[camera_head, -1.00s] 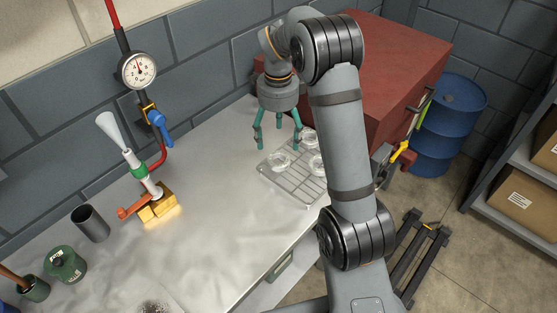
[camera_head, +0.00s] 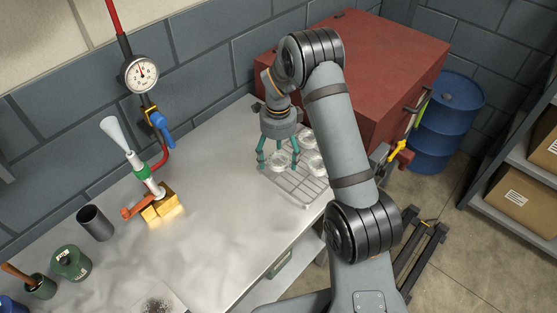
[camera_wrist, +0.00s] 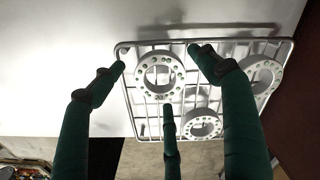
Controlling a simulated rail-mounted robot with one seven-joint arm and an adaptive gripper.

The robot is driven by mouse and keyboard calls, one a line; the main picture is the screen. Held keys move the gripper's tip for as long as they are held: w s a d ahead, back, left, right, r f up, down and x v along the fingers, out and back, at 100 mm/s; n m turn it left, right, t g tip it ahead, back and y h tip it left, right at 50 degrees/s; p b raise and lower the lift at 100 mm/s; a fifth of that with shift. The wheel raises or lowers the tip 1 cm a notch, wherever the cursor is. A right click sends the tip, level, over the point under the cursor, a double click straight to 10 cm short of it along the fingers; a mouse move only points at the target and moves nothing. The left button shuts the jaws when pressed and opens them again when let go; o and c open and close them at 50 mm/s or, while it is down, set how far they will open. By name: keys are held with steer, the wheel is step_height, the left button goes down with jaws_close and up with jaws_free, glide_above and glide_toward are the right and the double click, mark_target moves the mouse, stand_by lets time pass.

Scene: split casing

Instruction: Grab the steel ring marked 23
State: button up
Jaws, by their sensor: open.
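Three pale steel rings lie on a wire rack. In the wrist view one ring (camera_wrist: 159,94) sits at the rack's left, one (camera_wrist: 202,125) at the lower middle and one (camera_wrist: 262,75) at the right, partly behind a finger. Small marks show on the rings, but I cannot read any number, so I cannot tell which is 23. My gripper (camera_head: 278,164) has three green fingers, spread open and empty. It hangs above the left ring, with its fingertips around that ring in the wrist view (camera_wrist: 160,75). I cannot tell the exact height gap.
The wire rack (camera_head: 307,203) lies on the metal bench (camera_head: 215,225) near its right edge. A red cabinet (camera_head: 385,70) stands close behind and right. A gauge (camera_head: 140,74) and brass valve block (camera_head: 162,208) stand left. The bench between is clear.

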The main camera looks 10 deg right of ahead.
steer(key=shift+c, duration=1)
steer(key=c, duration=1.5)
steer(key=shift+o, duration=0.2)
steer(key=shift+r, duration=0.1)
